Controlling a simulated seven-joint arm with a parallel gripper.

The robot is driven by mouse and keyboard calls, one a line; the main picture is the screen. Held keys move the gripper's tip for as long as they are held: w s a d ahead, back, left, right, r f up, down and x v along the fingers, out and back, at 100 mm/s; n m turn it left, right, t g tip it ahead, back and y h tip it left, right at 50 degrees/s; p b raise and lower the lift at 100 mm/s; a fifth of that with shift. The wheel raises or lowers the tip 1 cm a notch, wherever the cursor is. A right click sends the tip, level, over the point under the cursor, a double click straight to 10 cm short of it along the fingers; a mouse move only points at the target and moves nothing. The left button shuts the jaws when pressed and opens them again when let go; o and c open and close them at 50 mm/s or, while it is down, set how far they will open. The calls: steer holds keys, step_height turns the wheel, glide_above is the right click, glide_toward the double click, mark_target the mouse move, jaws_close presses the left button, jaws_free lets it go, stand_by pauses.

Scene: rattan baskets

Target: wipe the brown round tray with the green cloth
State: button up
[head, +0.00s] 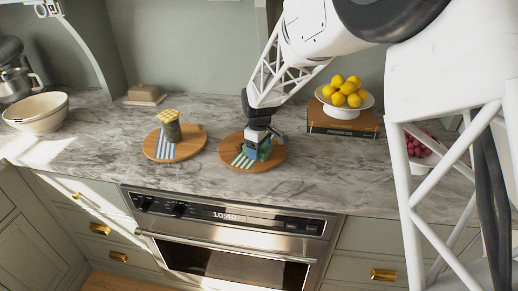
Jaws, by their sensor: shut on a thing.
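My gripper (257,150) points down over the right half of this tray. It is shut on the green cloth (265,153), which shows in part around the fingers, at or just above the tray's surface. The fingertips are partly hidden, and I cannot tell whether the cloth touches the tray. A second brown round tray (190,148) lies to the left, with a striped piece and a jar (173,132) on it.
A white stand of lemons (345,95) sits on a wooden box (345,128) at the back right. A red-filled bowl (418,148) is further right, partly behind my arm. The counter between the trays and front edge is clear.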

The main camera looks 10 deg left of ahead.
mark_target(234, 147)
steer(key=shift+a+f, duration=0.1)
steer(key=shift+a, duration=4.55)
steer(key=shift+w+f, duration=0.1)
steer(key=shift+w, duration=0.2)
steer(key=shift+w+r, duration=0.25)
steer(key=shift+w, duration=0.55)
steer(key=shift+w+f, duration=0.15)
steer(key=shift+w, duration=0.15)
steer(key=shift+d+f, duration=0.1)
steer(key=shift+d, duration=5.2)
steer(key=shift+a, duration=5.2)
steer(key=shift+a+r, duration=0.2)
step_height(234, 147, up, 8)
